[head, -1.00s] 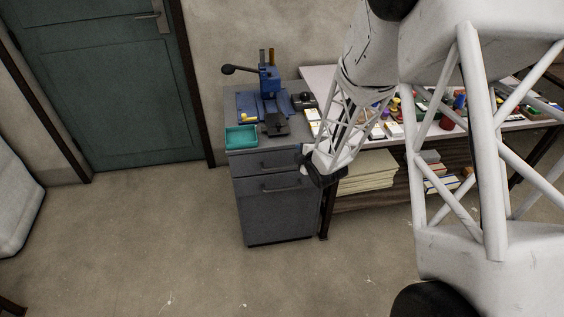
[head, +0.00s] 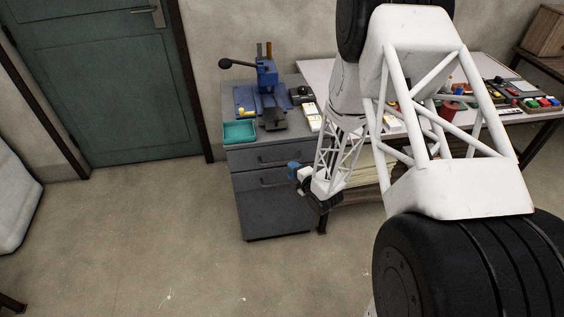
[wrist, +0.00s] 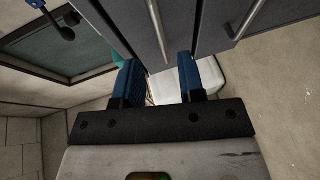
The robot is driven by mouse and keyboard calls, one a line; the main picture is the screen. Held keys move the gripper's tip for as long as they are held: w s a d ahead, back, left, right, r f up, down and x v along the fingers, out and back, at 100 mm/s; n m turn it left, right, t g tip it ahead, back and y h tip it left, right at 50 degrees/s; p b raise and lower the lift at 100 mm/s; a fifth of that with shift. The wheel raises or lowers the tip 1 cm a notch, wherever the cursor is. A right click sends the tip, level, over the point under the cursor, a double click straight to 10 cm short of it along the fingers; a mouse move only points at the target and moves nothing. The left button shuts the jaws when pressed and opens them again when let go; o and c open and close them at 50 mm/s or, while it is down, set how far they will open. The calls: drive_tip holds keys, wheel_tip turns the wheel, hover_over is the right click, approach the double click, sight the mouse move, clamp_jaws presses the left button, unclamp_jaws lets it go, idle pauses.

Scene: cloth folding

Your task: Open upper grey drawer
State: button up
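The grey cabinet (head: 275,215) stands against the wall, left of the workbench. Its upper drawer (head: 242,161) looks closed, with a horizontal bar handle (head: 279,160). My gripper (head: 293,171) is in front of the cabinet's right side, near the height of the two drawer handles. In the wrist view my gripper (wrist: 158,66) is open, its two blue fingers apart with nothing held. The upper handle (wrist: 157,28) shows beyond the fingertips, lined up with the gap between them. Whether the fingers touch anything is not clear.
A lower handle (head: 278,182) sits just below the upper drawer; it also shows in the wrist view (wrist: 248,18). A teal tray (head: 239,132) and a blue press (head: 266,92) stand on the cabinet top. The workbench (head: 535,110) is at right. The floor (head: 180,230) in front is clear.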

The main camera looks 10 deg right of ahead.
sight(282, 161)
drive_tip(key=shift+w, duration=0.1)
drive_tip(key=shift+x, duration=3.85)
drive_tip(key=shift+c, duration=0.4)
clamp_jaws()
